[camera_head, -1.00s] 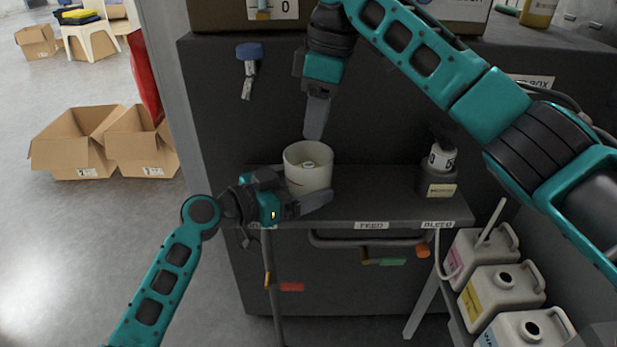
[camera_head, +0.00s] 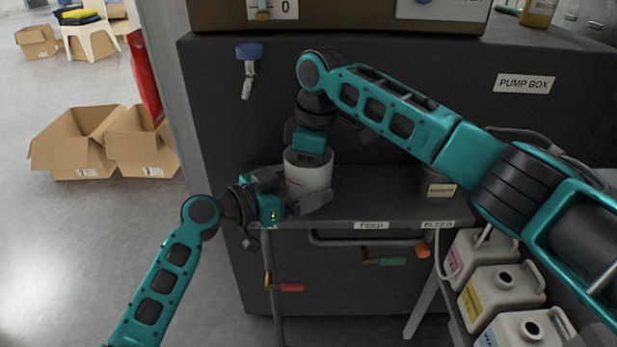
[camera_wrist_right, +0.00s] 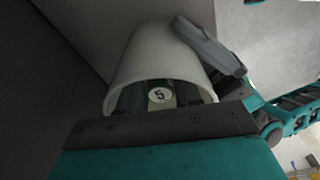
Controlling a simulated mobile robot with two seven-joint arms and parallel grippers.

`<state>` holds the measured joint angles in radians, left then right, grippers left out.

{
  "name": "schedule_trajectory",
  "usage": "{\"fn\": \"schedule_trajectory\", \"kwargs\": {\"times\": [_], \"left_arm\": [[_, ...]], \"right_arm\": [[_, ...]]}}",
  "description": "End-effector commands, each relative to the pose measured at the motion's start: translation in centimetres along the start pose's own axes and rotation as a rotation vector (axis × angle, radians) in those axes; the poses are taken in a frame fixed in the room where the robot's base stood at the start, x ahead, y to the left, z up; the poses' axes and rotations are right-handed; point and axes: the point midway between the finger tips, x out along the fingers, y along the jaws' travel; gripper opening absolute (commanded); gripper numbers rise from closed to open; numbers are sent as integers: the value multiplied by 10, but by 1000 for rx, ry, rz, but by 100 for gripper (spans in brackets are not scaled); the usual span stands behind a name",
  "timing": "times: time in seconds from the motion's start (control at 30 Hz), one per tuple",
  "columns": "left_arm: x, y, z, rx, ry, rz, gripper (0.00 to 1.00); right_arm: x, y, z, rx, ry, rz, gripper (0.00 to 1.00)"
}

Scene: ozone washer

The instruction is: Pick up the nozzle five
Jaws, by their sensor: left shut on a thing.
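Nozzle five (camera_wrist_right: 161,96) shows its round white "5" label inside the white cup in the right wrist view. The cup's wall hides it in the head view. The white cup (camera_head: 308,177) stands upright at the left of the dark shelf. My left gripper (camera_head: 303,203) is shut on the cup from the left and front. My right gripper (camera_head: 313,154) points down into the cup's mouth. In the right wrist view its dark fingers lie on either side of the nozzle. Whether they press on it cannot be told.
The dark shelf (camera_head: 375,207) has free room right of the cup. The pump box (camera_head: 570,115) rises behind. Pale canisters (camera_head: 503,287) stand below right, and several coloured valve handles hang under the shelf.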

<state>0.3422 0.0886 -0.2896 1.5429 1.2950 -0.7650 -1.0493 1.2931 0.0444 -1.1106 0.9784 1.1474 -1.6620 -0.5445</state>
Motion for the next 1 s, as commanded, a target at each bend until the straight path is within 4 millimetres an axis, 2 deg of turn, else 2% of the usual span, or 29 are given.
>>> {"fn": "schedule_trajectory", "kwargs": {"times": [0.27,0.6,1.0], "left_arm": [[0,0,0,-1,-1,0,74],[0,0,0,-1,-1,0,74],[0,0,0,-1,-1,0,74]], "right_arm": [[4,0,0,-1,1,0,33],[4,0,0,0,1,1,1],[2,0,-1,0,1,1,0]]}}
